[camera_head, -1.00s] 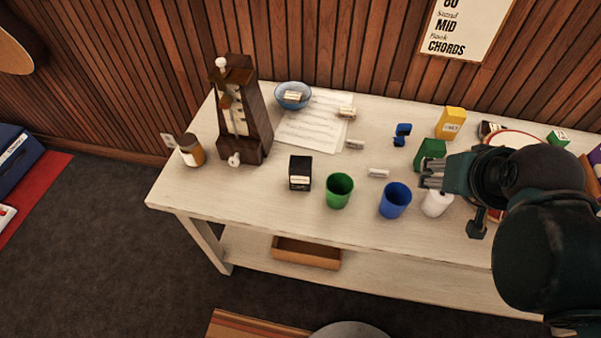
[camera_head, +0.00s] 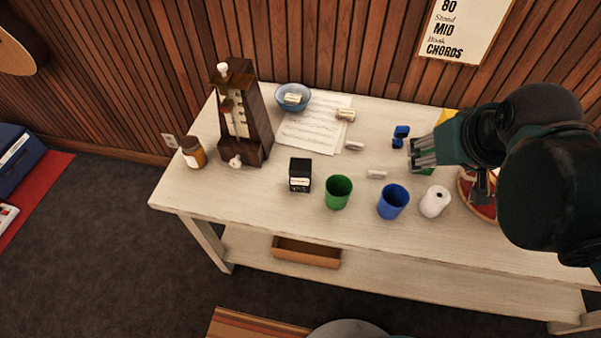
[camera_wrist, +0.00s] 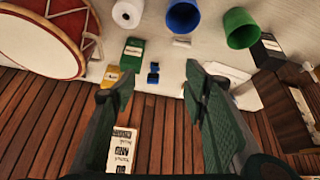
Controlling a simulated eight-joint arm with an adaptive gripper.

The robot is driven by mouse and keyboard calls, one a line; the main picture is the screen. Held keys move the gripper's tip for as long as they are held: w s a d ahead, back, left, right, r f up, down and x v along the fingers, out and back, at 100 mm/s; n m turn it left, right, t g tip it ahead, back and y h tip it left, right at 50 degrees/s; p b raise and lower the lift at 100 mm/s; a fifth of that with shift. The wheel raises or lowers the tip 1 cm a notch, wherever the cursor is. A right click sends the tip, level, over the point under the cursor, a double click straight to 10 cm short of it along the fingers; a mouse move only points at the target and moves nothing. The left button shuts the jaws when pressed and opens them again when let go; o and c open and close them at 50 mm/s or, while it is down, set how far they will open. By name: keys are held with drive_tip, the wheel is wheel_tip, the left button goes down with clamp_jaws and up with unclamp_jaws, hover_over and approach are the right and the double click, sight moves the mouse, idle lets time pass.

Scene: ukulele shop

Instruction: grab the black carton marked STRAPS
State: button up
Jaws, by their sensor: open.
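The black carton (camera_head: 300,175) stands upright on the white table, left of the green cup, with a pale label on its front. In the wrist view the black carton (camera_wrist: 267,52) is at the upper right, beside the green cup. My gripper (camera_head: 418,153) is over the right part of the table, well to the right of the carton and above the tabletop. In the wrist view my gripper (camera_wrist: 157,80) has its fingers wide apart with nothing between them.
A green cup (camera_head: 338,192) stands just right of the carton, then a blue cup (camera_head: 393,202) and a white roll (camera_head: 434,202). A wooden metronome (camera_head: 246,115) stands to the left behind. Sheet music (camera_head: 312,126) lies behind the carton. The table in front of the carton is clear.

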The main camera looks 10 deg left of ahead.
drive_tip(key=w+a+r+n+g+p, duration=0.1)
drive_tip(key=w+a+n+g+p, duration=0.2)
drive_tip(key=a, duration=0.5)
drive_tip(key=w+a+r+n+p, duration=0.1)
drive_tip(key=w+a+n+p, duration=0.15)
drive_tip(key=a+n, duration=0.4)
drive_tip(key=n+g+p, duration=0.3)
drive_tip(key=n+p, duration=0.3)
drive_tip(key=n, duration=0.1)
hover_over(299, 164)
wheel_tip(299, 164, down, 3)
drive_tip(key=shift+h, duration=0.3)
wheel_tip(299, 164, down, 13)
drive_tip(key=shift+w+r, duration=0.15)
drive_tip(key=shift+f, duration=0.4)
drive_tip(key=shift+f, duration=0.1)
drive_tip(key=shift+f+b, duration=0.35)
drive_tip(key=shift+f, duration=0.85)
drive_tip(key=shift+f, duration=0.1)
drive_tip(key=shift+d+f+b, duration=0.2)
drive_tip(key=shift+f+b, duration=0.4)
drive_tip(key=shift+f, duration=1.95)
